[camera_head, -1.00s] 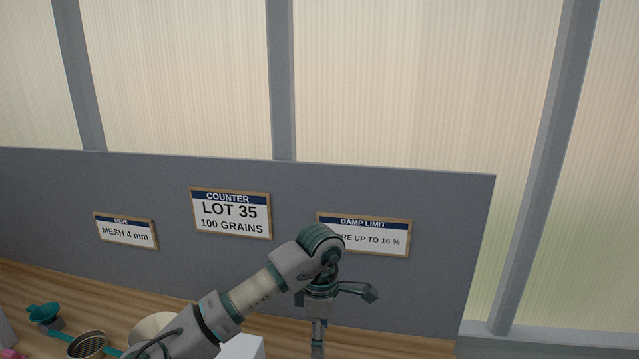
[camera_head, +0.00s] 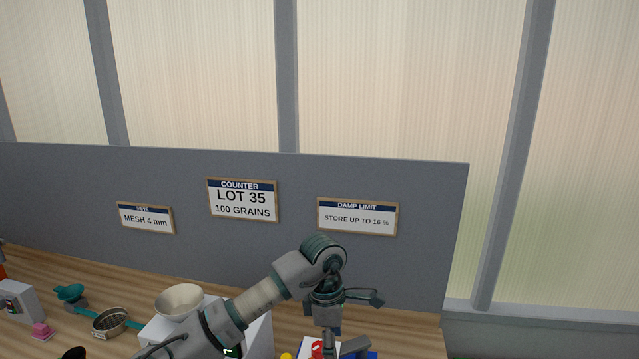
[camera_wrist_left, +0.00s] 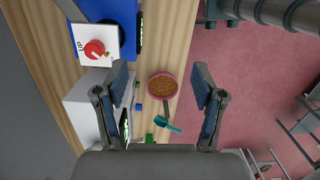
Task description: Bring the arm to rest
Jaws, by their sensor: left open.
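My left arm comes in from the lower left in the head view and bends down over the counter. My left gripper (camera_wrist_left: 162,88) is open and empty in the left wrist view, its two fingers spread wide. Below it, between the fingers in that view, is a round pink-rimmed dish of brown grain (camera_wrist_left: 162,86) near the edge of the wooden counter. In the head view the gripper's lower end is partly cut off by the picture's bottom edge. My right gripper is not in view.
A blue and white device with a red knob (camera_wrist_left: 95,49) stands on the wooden counter (camera_wrist_left: 178,30). A white machine with a bowl (camera_head: 181,301), a sieve (camera_head: 110,321) and a teal scoop (camera_head: 70,292) are at left. Signs hang on the grey panel (camera_head: 430,230).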

